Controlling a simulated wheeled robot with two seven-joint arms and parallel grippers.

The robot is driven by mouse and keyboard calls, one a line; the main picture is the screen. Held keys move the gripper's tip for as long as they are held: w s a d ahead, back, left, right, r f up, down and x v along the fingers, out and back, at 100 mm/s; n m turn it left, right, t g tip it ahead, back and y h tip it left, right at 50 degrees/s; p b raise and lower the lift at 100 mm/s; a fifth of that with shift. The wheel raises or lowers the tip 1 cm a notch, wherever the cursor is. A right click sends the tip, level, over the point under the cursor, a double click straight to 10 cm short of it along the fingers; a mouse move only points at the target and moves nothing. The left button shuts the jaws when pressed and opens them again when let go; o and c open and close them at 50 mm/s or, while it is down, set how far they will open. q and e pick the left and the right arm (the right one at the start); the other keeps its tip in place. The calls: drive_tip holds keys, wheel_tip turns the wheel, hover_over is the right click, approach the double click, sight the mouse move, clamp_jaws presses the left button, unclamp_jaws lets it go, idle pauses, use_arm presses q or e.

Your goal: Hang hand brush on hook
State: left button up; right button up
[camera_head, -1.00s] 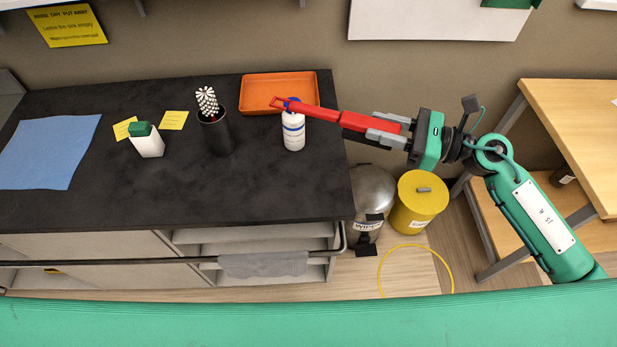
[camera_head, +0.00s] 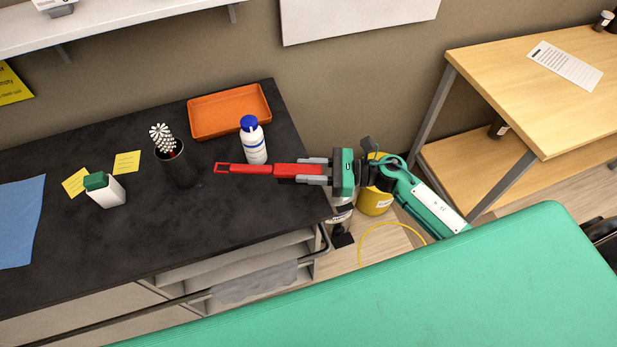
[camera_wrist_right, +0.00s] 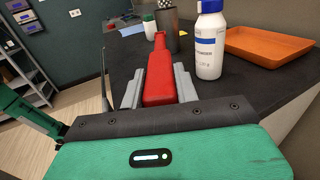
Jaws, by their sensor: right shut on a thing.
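The red hand brush (camera_head: 250,170) is held in my right gripper (camera_head: 315,172), above the right end of the dark counter. Its handle points left in the head view and ends in a looped tip; no bristles show. In the right wrist view the red brush (camera_wrist_right: 158,80) lies between the two grey fingers of my right gripper (camera_wrist_right: 160,88), which are shut on it and point away from the camera. I see no hook in either view. My left gripper is not in view.
A white bottle with a blue cap (camera_head: 253,142) stands just behind the brush, near an orange tray (camera_head: 230,132). A wooden table (camera_head: 530,100) is at right.

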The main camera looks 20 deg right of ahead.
drive_tip(key=shift+d+f, duration=0.15)
drive_tip(key=shift+f, duration=0.5)
wheel_tip(320, 180, down, 3)
drive_tip(key=shift+p, duration=0.45)
drive_tip(key=shift+f, duration=0.3)
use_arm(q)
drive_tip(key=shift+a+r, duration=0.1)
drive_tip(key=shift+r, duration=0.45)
use_arm(e)
drive_tip(key=shift+f, duration=0.1)
drive_tip(key=shift+f+b, duration=0.2)
drive_tip(key=shift+b, duration=0.1)
drive_tip(key=o, duration=1)
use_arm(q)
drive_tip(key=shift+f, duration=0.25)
